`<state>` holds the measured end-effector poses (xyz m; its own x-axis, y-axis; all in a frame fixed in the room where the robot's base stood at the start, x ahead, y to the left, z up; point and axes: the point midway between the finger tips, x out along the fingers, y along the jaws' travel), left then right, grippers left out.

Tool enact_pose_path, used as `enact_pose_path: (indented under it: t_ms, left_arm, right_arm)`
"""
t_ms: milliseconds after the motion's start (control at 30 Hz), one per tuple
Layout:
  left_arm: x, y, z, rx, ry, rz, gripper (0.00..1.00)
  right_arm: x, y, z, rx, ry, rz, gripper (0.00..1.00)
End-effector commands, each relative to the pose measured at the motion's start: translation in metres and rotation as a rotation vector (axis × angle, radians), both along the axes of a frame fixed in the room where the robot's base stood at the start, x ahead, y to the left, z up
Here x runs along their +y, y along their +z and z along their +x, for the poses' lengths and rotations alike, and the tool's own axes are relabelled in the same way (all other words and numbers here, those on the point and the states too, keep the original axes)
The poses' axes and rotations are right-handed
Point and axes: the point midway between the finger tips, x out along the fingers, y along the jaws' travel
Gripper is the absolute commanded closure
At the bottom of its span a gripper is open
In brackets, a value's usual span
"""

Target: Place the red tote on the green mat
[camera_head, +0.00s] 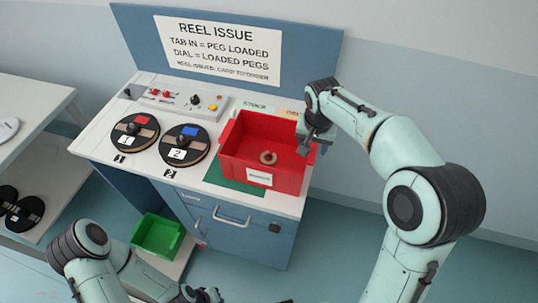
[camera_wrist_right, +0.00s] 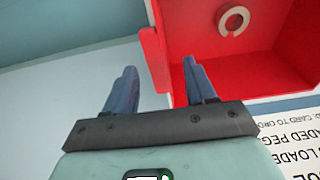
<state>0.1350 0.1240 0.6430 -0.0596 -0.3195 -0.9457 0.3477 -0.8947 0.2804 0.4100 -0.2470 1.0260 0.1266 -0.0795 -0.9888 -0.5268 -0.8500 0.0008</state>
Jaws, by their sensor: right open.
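The red tote (camera_head: 231,151) stands upright on the white bench top, with a white label on its front and a small ring-shaped piece (camera_head: 268,157) inside. The green mat (camera_head: 232,176) shows along the tote's front left; the rest is hidden beneath or behind the tote, so I cannot tell how much of the tote is over it. My right gripper (camera_head: 308,147) is at the tote's right wall. In the right wrist view its open fingers (camera_wrist_right: 160,72) are on either side of a red wall edge (camera_wrist_right: 153,60), not closed on it. My left gripper (camera_head: 203,294) is low at the bottom edge, fingers unclear.
Two black reels, 1 (camera_head: 136,134) and 2 (camera_head: 185,144), lie left of the tote. A control panel (camera_head: 175,97) and a sign board (camera_head: 222,50) stand behind. A green bin (camera_head: 158,236) sits low beside the blue cabinet (camera_head: 240,232). A side table (camera_head: 30,105) is at left.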

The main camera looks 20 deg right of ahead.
Motion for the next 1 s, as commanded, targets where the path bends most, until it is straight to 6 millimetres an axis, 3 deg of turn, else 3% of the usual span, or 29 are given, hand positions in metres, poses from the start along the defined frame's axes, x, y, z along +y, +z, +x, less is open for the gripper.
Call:
enact_pose_path:
  t_ms: [400,667,700,867,1000]
  left_arm:
    - [0.0,0.0,0.0,0.0,0.0,0.0,1.0]
    - [0.0,0.0,0.0,0.0,0.0,0.0,1.0]
    - [0.0,0.0,0.0,0.0,0.0,0.0,1.0]
    - [0.0,0.0,0.0,0.0,0.0,0.0,1.0]
    - [0.0,0.0,0.0,0.0,0.0,0.0,1.0]
  right_arm:
    - [-0.009,-0.049,0.007,0.002,0.0,0.0,0.45]
    - [-0.009,-0.052,0.008,-0.001,0.0,0.001,0.45]
    - [-0.009,-0.052,0.008,-0.001,0.0,0.001,0.48]
    - [-0.009,-0.052,0.008,-0.001,0.0,0.001,1.0]
    - [-0.009,-0.05,0.009,-0.005,0.0,0.003,1.0]
